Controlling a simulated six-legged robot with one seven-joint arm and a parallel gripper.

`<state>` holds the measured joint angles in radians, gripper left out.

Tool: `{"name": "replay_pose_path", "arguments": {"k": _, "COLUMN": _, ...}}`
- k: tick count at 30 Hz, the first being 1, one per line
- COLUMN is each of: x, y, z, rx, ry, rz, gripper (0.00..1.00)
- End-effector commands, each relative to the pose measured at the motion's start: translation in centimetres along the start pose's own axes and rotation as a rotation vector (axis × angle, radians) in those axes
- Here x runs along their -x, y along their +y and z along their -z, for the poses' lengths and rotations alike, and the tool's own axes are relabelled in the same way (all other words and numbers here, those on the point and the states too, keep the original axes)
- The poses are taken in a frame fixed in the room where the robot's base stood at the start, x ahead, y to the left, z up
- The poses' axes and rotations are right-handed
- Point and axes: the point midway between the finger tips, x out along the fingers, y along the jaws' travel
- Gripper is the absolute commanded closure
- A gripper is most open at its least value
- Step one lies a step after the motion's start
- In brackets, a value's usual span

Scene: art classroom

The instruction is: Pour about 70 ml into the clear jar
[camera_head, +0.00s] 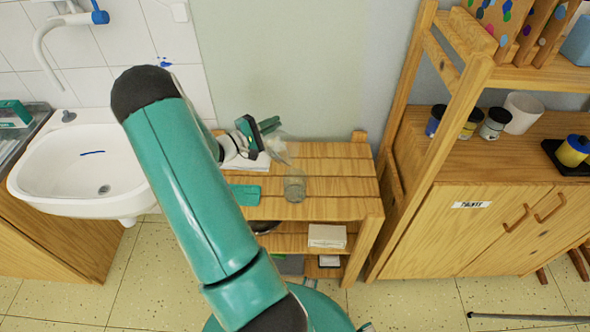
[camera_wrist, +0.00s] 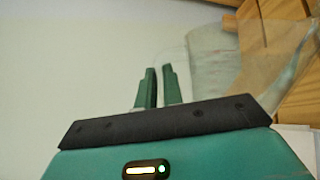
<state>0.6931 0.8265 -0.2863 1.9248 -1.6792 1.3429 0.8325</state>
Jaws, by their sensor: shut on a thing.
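My gripper (camera_head: 258,136) is above the slatted wooden bench. It is shut on a clear pitcher (camera_head: 281,149), which is tilted with its lower end toward the right. The clear jar (camera_head: 295,187) stands upright on the bench, just below the pitcher. How much either vessel holds is too faint to tell. In the wrist view, my gripper (camera_wrist: 159,88) has its two green fingers close together at the pitcher's clear handle. The see-through pitcher (camera_wrist: 285,75) spreads across the right side.
A teal cloth or pad (camera_head: 245,195) lies on the bench (camera_head: 335,187), left of the jar. A white sink (camera_head: 75,165) is at the left. A wooden shelf unit (camera_head: 455,225) with small paint pots stands close at the right. Bare slats surround the jar's right side.

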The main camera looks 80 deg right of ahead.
Motion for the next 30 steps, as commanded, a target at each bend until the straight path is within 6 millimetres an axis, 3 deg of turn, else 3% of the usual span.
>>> {"name": "replay_pose_path", "arguments": {"k": 14, "x": 0.0, "y": 0.0, "z": -0.3, "rx": -0.017, "ry": -0.001, "rz": -0.001, "gripper": 1.00}}
{"name": "replay_pose_path", "arguments": {"k": 21, "x": 0.1, "y": -1.8, "z": 4.4, "rx": 0.311, "ry": 0.026, "rz": -0.003, "gripper": 1.00}}
{"name": "replay_pose_path", "arguments": {"k": 30, "x": 0.1, "y": -2.5, "z": 5.5, "rx": 0.408, "ry": 0.031, "rz": -0.003, "gripper": 1.00}}
